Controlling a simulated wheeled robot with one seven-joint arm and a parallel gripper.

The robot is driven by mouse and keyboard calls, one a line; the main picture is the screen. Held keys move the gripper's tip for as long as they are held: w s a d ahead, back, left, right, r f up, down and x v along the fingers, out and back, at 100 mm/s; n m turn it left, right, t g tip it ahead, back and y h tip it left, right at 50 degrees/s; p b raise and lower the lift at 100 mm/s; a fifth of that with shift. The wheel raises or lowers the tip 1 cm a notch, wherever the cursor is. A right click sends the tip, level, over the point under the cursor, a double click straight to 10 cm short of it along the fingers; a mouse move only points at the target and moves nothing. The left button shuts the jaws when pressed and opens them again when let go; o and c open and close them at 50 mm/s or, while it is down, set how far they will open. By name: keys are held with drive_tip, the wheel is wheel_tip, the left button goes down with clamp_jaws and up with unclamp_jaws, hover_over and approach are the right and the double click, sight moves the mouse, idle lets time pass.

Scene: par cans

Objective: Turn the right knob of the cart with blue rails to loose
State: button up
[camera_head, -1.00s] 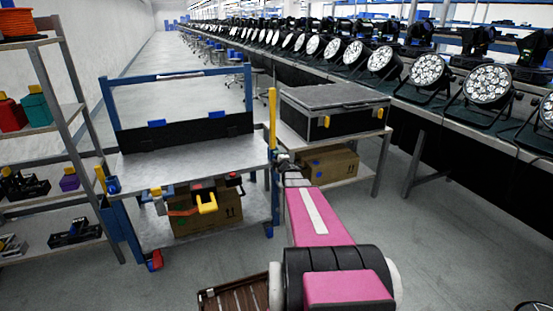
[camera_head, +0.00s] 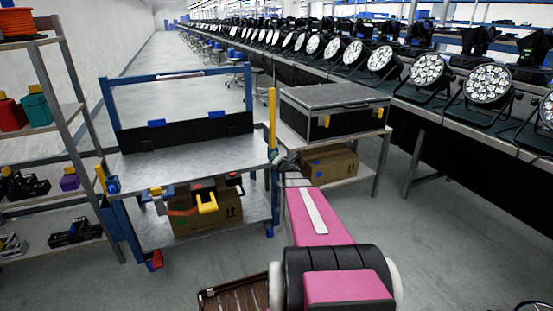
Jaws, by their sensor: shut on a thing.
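The cart with blue rails (camera_head: 190,166) stands left of centre, with a grey top and a blue frame. Its left blue knob (camera_head: 113,185) shows at the left front corner, below a yellow upright piece. Its right knob (camera_head: 272,154) is a small blue patch at the right front corner, beside the tall yellow handle (camera_head: 272,112). My gripper (camera_head: 279,159) is at this corner, shut on the right knob. My pink arm reaches up to it from the bottom. The fingers are small and partly hidden, and the knob's loose or tight setting cannot be read.
A table with a black flight case (camera_head: 333,110) stands close right of the cart, with a cardboard box (camera_head: 330,165) below. A shelf (camera_head: 62,120) stands at the left. A brown crate (camera_head: 235,295) is on the floor near my base.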

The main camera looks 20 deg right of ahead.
drive_tip(key=n, duration=0.4)
drive_tip(key=shift+f+n, duration=0.15)
drive_tip(key=shift+n, duration=0.25)
idle(0.4)
drive_tip(key=o, duration=0.9)
drive_tip(key=shift+s, duration=0.1)
drive_tip(key=s, duration=1)
drive_tip(key=shift+s+d, duration=0.15)
drive_tip(key=shift+s, duration=0.2)
